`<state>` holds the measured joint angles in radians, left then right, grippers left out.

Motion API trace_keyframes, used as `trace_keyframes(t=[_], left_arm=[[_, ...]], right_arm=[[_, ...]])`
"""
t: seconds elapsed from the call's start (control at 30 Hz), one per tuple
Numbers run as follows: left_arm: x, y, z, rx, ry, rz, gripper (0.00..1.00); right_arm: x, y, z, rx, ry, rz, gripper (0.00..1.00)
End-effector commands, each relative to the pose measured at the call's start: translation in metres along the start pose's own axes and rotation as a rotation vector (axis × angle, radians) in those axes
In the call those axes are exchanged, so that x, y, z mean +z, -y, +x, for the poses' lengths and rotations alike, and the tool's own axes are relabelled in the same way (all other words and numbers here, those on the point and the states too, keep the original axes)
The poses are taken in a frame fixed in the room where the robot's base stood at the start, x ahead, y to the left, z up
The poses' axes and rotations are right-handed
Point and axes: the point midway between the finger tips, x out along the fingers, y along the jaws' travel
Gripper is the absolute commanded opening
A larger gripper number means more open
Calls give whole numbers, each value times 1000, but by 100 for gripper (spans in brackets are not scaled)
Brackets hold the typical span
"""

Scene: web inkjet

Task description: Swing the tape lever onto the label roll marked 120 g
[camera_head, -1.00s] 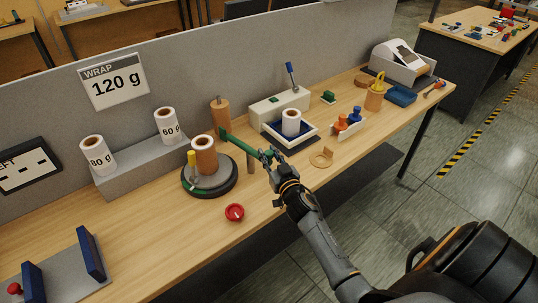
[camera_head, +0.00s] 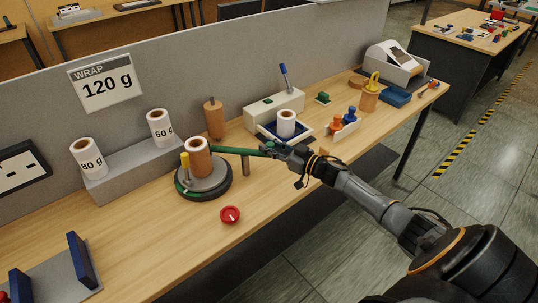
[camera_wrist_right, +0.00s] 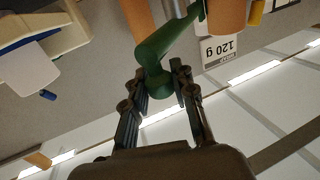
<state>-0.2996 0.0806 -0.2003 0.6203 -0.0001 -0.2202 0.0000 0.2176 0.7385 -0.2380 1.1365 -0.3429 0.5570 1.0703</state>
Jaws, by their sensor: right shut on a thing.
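The green tape lever (camera_head: 235,151) lies nearly level across the top of a short post (camera_head: 245,166). Its left end is close beside the brown-sided roll (camera_head: 199,160) on the round dark turntable; whether they touch I cannot tell. My right gripper (camera_head: 272,151) is shut on the lever's right end; the green knob (camera_wrist_right: 160,84) shows between its fingers in the wrist view. A wall sign (camera_head: 106,81) reads "WRAP 120 g". White rolls marked 80 g (camera_head: 88,160) and 60 g (camera_head: 160,128) stand on a grey step. No 120 g mark on a roll is readable. My left gripper is not in view.
A white roll (camera_head: 286,122) stands in a blue-and-white tray right of the lever. A wooden cylinder (camera_head: 213,119) stands behind it. A red dish (camera_head: 230,215) sits near the table's front edge. The front middle of the table (camera_head: 165,230) is clear.

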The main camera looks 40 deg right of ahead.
Motion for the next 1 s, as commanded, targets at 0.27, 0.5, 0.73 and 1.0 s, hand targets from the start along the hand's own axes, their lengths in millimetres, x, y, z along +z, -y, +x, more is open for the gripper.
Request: trace_keyframes(t=[0.27,0.5,0.73,1.0], left_arm=[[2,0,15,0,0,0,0],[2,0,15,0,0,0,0],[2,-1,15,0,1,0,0],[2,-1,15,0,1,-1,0]], right_arm=[[0,-6,3,-65,-1,-1,0],[-1,-6,3,-71,-3,0,0],[-2,-6,3,-69,-3,0,38],[-1,-5,3,-71,-1,0,50]])
